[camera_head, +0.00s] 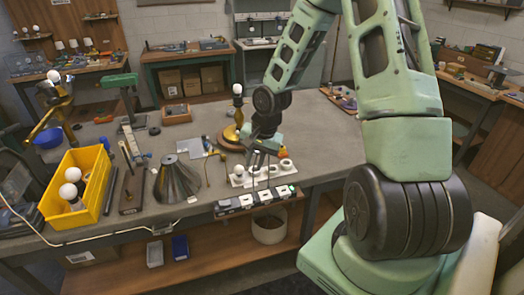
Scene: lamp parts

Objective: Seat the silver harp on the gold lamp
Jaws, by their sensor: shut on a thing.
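The gold lamp (230,137) stands on the grey workbench, upright, with a round white bulb (237,88) at its top. My gripper (261,158) is just right of and in front of the lamp, pointing down above a white rack (238,181) with several round cups. It is shut on what looks like the thin silver harp (268,178), whose fine wire shows faintly below the fingers. The harp is too small to make out fully, and I cannot tell whether it touches the rack.
A dark cone-shaped shade (176,181) stands left of the rack. A yellow bin (93,167) holds bulbs at the left. Another brass lamp (52,107) leans behind it. The bench right of my gripper is clear.

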